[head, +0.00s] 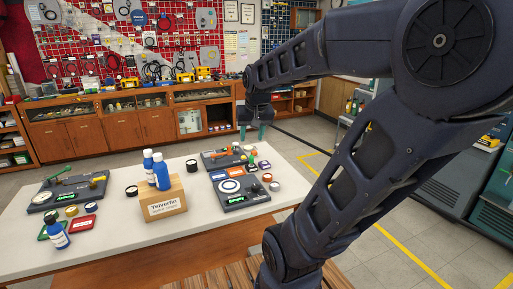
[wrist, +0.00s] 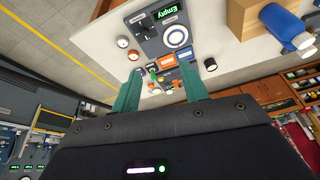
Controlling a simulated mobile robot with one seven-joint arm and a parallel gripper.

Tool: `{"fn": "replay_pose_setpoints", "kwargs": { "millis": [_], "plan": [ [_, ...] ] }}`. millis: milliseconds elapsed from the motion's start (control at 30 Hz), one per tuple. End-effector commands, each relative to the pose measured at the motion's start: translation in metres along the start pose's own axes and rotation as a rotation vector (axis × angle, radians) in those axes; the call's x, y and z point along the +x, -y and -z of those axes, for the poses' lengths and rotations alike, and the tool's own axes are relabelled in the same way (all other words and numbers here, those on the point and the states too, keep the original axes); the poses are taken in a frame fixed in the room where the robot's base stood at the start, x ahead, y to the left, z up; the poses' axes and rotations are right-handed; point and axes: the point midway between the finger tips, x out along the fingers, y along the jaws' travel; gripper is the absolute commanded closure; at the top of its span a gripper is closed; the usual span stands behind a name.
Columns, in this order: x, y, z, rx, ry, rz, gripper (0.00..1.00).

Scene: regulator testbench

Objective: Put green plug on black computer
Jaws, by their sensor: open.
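My gripper (head: 254,130) is open and empty above the back right of the white table, its teal fingers pointing down. In the wrist view my gripper (wrist: 160,92) has its fingers spread over a cluster of small coloured parts. A small green piece (wrist: 152,67), perhaps the green plug, lies between the fingers in that view; it is too small to be sure. A black computer-like unit (wrist: 150,40) with a green "Empty" display and a white ring dial lies beyond; it also shows in the head view (head: 232,201). Another black unit (head: 212,163) with an orange lever stands behind it.
A cardboard box (head: 164,205) with blue bottles stands mid-table. A third black unit (head: 45,203) with a green lever is at the left, near red and green tiles and another bottle (head: 57,236). Small round pots and tiles lie around the units. Bare white tabletop (head: 120,245) shows in front.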

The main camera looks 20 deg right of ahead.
Motion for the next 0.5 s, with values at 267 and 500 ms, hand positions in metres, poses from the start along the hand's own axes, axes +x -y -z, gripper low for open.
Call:
{"fn": "replay_pose_setpoints", "kwargs": {
  "millis": [267, 500],
  "plan": [
    [-0.022, 0.004, -0.065, -0.127, -0.033, 0.011, 0.56],
    [-0.025, 0.005, -0.085, -0.168, -0.039, 0.012, 0.56]
  ]
}}
